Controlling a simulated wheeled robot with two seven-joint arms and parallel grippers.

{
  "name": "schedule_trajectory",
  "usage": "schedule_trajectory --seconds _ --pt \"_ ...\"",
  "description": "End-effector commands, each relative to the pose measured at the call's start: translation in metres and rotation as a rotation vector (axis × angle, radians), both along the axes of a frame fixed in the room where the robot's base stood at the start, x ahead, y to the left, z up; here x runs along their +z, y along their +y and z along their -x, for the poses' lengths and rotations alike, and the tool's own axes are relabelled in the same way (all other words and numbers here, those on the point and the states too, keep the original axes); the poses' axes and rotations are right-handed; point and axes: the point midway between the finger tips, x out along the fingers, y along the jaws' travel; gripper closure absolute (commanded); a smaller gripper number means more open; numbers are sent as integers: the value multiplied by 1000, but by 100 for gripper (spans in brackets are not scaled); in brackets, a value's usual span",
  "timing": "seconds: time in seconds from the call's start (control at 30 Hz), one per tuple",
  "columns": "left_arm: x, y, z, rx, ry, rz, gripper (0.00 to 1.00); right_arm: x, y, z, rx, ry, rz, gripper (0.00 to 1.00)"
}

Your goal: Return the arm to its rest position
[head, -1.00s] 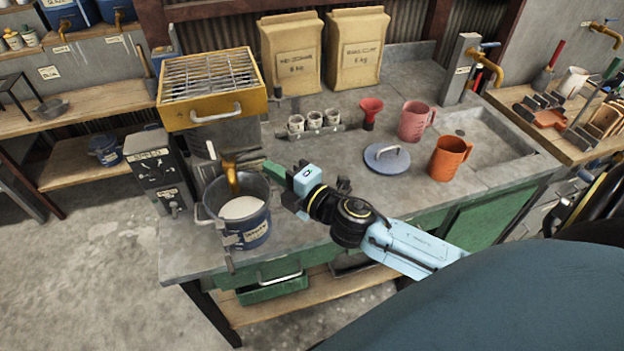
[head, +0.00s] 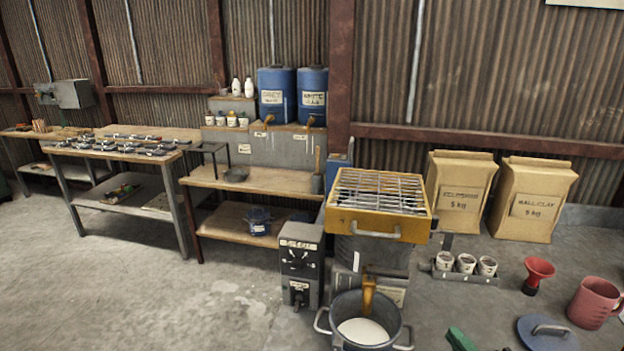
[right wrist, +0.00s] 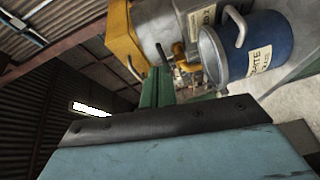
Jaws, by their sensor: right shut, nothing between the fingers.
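My right gripper's green fingertips (head: 462,340) just show at the bottom edge of the head view, right of a pot; the arm behind them is out of the picture. In the right wrist view the green fingers (right wrist: 160,88) are closed together with nothing between them. The pot (head: 323,322) holds white liquid and stands under a brass spout (head: 368,297). In the right wrist view the blue pot (right wrist: 265,45) is to the right of the fingers, apart from them. My left gripper is in neither view.
A yellow sieve box (head: 380,222) sits above the spout, beside a grey control box (head: 300,265). White cups (head: 466,264), a red funnel (head: 537,274), a pink jug (head: 594,302) and a round lid (head: 546,336) stand right. Open floor (head: 150,285) lies left.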

Motion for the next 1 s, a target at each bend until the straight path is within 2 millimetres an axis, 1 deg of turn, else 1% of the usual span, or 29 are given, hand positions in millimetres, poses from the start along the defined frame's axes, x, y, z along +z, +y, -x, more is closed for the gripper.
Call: schedule_trajectory --seconds 0.07,0.17,0.27,0.3,0.4,0.5,0.6,0.8,1.0 --pt "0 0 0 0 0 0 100 -9 -9 5 -119 75 -134 100" --pt "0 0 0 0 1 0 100 -31 -20 20 -299 216 -339 100" --pt "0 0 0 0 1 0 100 -58 -21 44 -467 385 -534 100" --pt "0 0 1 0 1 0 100 -69 -18 55 -528 457 -604 100" --pt "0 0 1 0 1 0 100 -90 -6 84 -649 622 -744 100" --pt "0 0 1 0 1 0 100 -105 9 110 -738 769 -845 100" --pt "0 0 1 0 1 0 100 -114 25 134 -804 900 -920 100" --pt "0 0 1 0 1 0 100 -120 58 179 -903 1146 -1023 100" --pt "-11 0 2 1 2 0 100 -184 58 169 -919 1166 -1005 100"
